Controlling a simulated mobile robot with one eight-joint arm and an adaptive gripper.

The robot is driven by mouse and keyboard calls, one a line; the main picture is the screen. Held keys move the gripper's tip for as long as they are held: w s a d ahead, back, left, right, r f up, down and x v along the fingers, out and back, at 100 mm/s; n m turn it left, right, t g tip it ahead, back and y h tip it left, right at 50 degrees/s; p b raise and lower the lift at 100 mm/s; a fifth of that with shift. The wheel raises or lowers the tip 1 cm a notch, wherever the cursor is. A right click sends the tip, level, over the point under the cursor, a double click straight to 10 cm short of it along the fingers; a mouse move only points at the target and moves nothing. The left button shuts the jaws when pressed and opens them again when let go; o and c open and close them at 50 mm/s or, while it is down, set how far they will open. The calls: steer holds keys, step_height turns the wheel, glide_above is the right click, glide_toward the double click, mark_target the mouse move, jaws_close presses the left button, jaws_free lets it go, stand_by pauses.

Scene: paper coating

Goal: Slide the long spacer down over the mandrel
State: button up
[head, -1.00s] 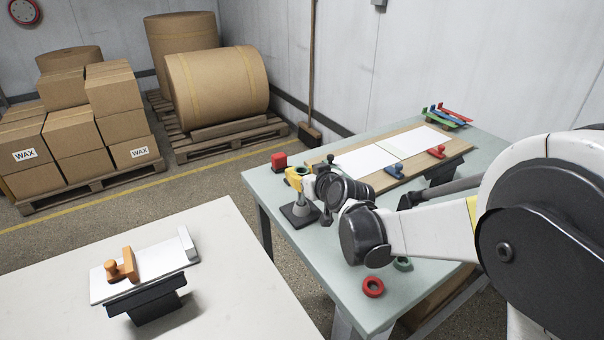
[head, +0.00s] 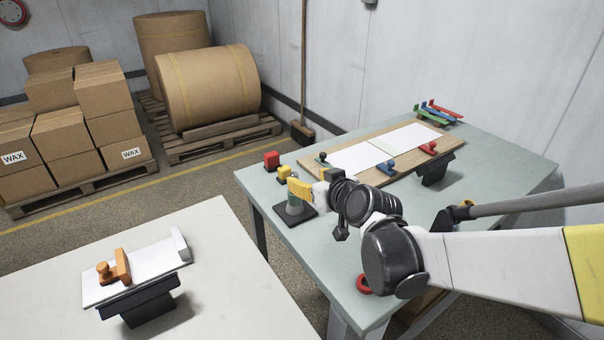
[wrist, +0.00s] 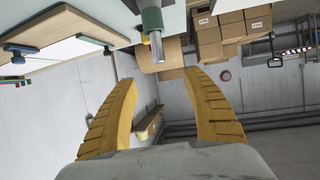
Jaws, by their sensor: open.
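The long spacer is a green tube (head: 294,207) around the upright mandrel, which stands on a black square base (head: 313,220) near the table's left edge. In the wrist view, which looks upside down, the green spacer (wrist: 152,19) surrounds the rod and the mandrel's bare metal tip (wrist: 157,45) sticks out past it. My gripper (head: 296,188) has yellow fingers close to the top of the mandrel in the head view. In the wrist view my gripper (wrist: 158,75) is open with nothing between its fingers. The spacer's lower end is not clearly visible.
A red block (head: 271,160) and a yellow piece (head: 284,174) stand behind the mandrel. A red ring (head: 363,285) lies partly behind my arm. A wooden board (head: 310,164) with white sheets and handled tools lies to the right. Another table (head: 215,255) stands at left.

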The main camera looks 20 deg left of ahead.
steer(key=shift+v, duration=1.25)
steer(key=s+d+m+h, duration=0.1)
steer(key=s+d, duration=0.2)
steer(key=d, duration=0.3)
steer(key=s+d+r+m+g+h, duration=0.1)
steer(key=s+d+h, duration=0.1)
steer(key=d, duration=0.4)
steer(key=s+d+m+h, duration=0.1)
steer(key=s+d, duration=0.2)
steer(key=d, duration=0.2)
steer(key=s+d+f+m+g+h, duration=0.1)
steer(key=s+d+f+m+h, duration=0.1)
steer(key=s+d, duration=0.5)
steer(key=s+d+f+m+g+h, duration=0.1)
steer(key=s+d+f+m+h, duration=0.1)
steer(key=s+d, duration=0.5)
steer(key=shift+d+m+h, duration=0.5)
steer(key=shift+d+m, duration=0.1)
steer(key=shift+d, duration=0.65)
